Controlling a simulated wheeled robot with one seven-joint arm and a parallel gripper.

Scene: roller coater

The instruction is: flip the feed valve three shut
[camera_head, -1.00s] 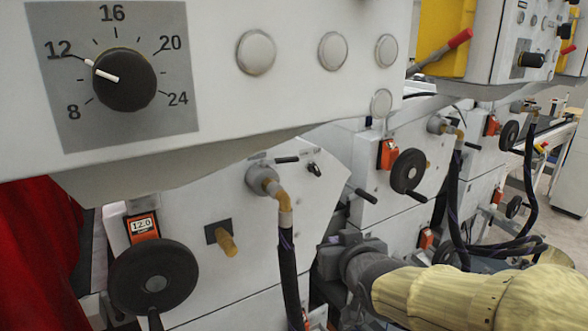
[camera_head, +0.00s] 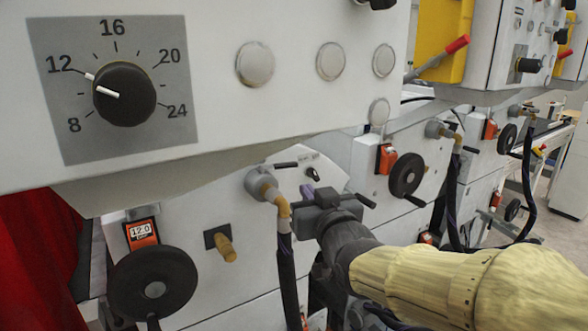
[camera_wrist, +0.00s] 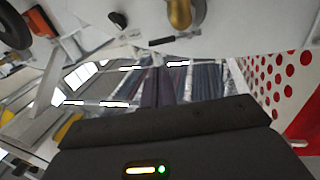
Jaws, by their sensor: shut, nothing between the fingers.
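The nearest feed valve (camera_head: 262,183) is a grey round fitting with a brass elbow and a black hose. Its black lever (camera_head: 286,165) lies about level, pointing right. In the wrist view the brass fitting (camera_wrist: 180,12) is at the top, with a black lever (camera_wrist: 161,41) beside it. Similar valves stand farther right, one at mid-distance (camera_head: 436,130) and one beyond (camera_head: 515,110). I cannot read which is number three. My gripper (camera_head: 308,192) is shut and empty, just right of the nearest elbow and below its lever, apparently not touching the lever.
A small black knob (camera_head: 313,173) sits right of the lever. A large black handwheel (camera_head: 153,284) and a brass knob (camera_head: 222,243) are at lower left. The overhanging dial panel (camera_head: 220,130) limits room above. A black hose (camera_head: 287,270) hangs left of my wrist.

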